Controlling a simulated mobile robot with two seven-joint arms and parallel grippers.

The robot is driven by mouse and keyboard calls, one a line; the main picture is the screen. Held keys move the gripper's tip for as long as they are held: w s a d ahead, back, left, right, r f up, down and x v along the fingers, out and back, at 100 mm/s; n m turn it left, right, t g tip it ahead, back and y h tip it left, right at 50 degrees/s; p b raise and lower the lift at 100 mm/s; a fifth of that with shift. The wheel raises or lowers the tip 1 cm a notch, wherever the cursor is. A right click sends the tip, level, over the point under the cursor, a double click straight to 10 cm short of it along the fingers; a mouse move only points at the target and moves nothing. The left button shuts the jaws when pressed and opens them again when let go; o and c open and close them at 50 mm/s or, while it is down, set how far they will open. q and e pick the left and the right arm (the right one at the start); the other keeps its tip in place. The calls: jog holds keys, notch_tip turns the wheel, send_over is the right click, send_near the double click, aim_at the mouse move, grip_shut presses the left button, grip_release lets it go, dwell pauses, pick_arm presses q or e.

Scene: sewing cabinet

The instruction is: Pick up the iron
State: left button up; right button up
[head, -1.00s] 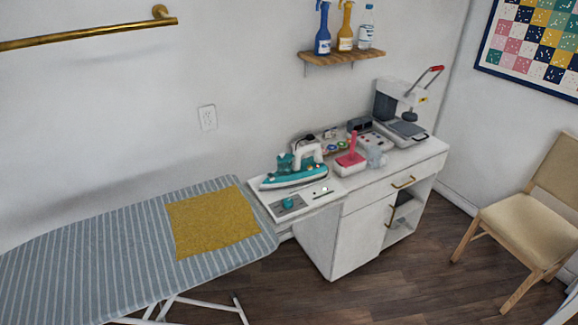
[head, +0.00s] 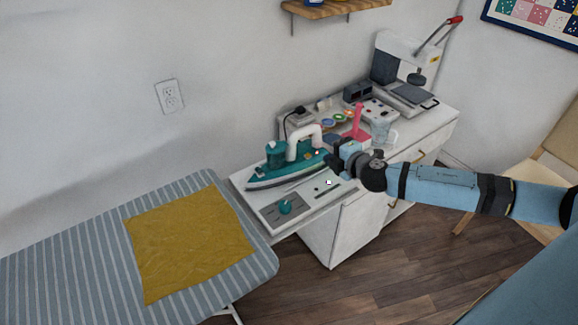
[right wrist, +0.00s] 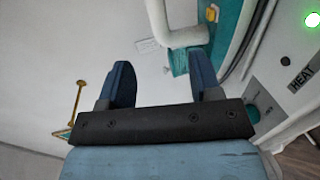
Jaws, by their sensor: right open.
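The iron (head: 288,168) is teal with a white handle (head: 303,140). It rests on a white panel at the left end of the cabinet, beside the ironing board. My right gripper (head: 336,160) reaches in from the right and is close to the iron's right end in the head view. In the right wrist view my right gripper (right wrist: 160,85) has its two blue fingers apart, with nothing between them. The iron's white handle (right wrist: 185,38) and teal body (right wrist: 226,30) show beyond the right finger. My left gripper is not in view.
The ironing board (head: 60,250) with a mustard cloth (head: 188,240) is at the left. A teal knob (head: 285,207) sits on the panel in front of the iron. A pink-handled item (head: 357,122), a clear cup (head: 380,130) and a press (head: 405,75) stand behind my right gripper.

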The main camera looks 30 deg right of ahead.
aim_at(307, 133)
jog(key=p+x, duration=0.1)
jog(key=x, duration=0.6)
jog(key=shift+d+p+x, duration=0.2)
jog(key=shift+p+x, duration=0.4)
jog(key=shift+x, duration=2.35)
jog(key=shift+d+r, duration=0.1)
jog(key=shift+d, duration=0.05)
jog(key=shift+c, duration=0.9)
grip_shut()
jog(key=shift+r, duration=0.1)
